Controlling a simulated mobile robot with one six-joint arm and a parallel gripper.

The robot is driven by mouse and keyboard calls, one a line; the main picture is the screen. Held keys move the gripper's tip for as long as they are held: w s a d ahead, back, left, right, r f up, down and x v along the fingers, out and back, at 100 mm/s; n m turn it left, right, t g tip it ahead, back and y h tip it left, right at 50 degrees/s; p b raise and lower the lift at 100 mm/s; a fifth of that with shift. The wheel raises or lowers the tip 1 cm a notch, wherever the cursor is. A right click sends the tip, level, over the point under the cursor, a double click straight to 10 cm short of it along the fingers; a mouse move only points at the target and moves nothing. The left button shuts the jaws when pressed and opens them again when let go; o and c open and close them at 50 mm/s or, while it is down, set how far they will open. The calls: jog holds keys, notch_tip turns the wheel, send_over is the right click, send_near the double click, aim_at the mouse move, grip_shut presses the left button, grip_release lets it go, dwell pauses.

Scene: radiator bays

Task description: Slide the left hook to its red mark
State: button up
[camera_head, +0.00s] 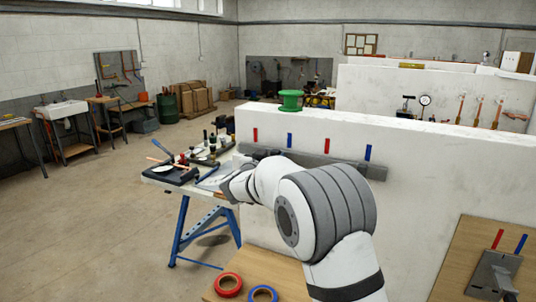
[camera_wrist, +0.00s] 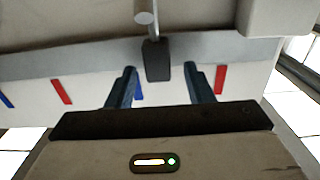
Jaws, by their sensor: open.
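In the wrist view, the left hook shows as a dark block (camera_wrist: 157,62) with a pale rod (camera_wrist: 146,20), at the grey rail (camera_wrist: 60,62). My gripper (camera_wrist: 161,76) is open, its two fingers on either side of the block with gaps. The block lies between a red mark (camera_wrist: 220,78) and a blue mark (camera_wrist: 138,91), closer to the blue. In the head view, that red mark (camera_head: 255,134) is the leftmost above the rail (camera_head: 345,167).
The white wall (camera_head: 450,165) carries another red mark (camera_head: 327,145) and blue mark (camera_head: 368,152). A green spool (camera_head: 290,100) stands on its top. A blue-legged table (camera_head: 165,187) with tools is at left. Red tape (camera_head: 228,285) lies on a board in front. The left floor is open.

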jog(key=shift+w+d, duration=0.15)
jog(key=shift+w, duration=0.15)
grip_shut()
dwell(0.4)
